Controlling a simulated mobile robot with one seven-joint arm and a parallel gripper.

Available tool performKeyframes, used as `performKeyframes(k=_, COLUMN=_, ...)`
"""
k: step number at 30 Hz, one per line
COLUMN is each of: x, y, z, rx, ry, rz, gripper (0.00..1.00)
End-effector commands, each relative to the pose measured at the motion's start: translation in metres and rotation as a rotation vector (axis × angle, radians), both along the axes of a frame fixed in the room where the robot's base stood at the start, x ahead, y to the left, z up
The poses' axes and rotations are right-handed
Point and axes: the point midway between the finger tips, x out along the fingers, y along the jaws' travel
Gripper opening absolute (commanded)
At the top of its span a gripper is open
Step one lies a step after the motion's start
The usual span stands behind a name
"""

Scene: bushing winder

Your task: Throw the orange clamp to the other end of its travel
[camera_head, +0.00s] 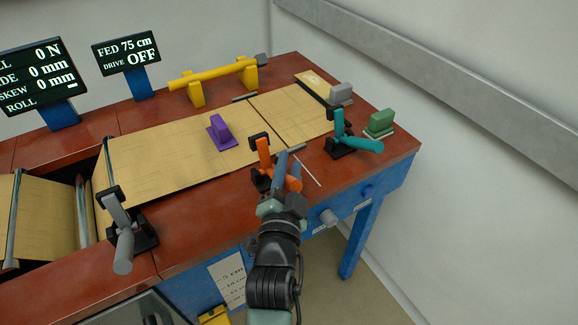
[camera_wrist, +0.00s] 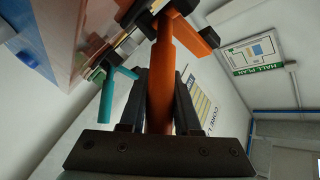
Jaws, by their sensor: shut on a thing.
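The orange clamp (camera_head: 263,155) stands at the front edge of the red table, beside the tan sheet (camera_head: 180,165). Its orange handle (camera_wrist: 161,85) runs between the fingers of my gripper (camera_wrist: 160,100) in the wrist view. My gripper (camera_head: 284,180) is shut on this handle. In the head view my gripper and arm hide part of the clamp's front side. The clamp's upright orange arm with its dark pad shows at the sheet's edge; whether the pad touches the sheet cannot be told.
A teal clamp (camera_head: 352,142) stands close to the right, and a grey clamp (camera_head: 121,230) at the left. A purple block (camera_head: 219,132) sits on the sheet. A yellow roll (camera_head: 215,73) lies on stands at the back. A grey knob (camera_head: 328,217) is on the blue front.

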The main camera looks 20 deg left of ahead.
Motion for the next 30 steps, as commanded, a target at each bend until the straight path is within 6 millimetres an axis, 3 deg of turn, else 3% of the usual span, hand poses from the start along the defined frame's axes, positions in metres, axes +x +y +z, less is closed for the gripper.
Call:
performKeyframes(k=16, x=0.002, y=0.002, z=0.007, rx=-0.040, ry=0.032, rz=0.000, gripper=0.00)
performKeyframes(k=30, x=0.015, y=0.020, z=0.029, rx=-0.329, ry=0.256, rz=0.002, gripper=0.00)
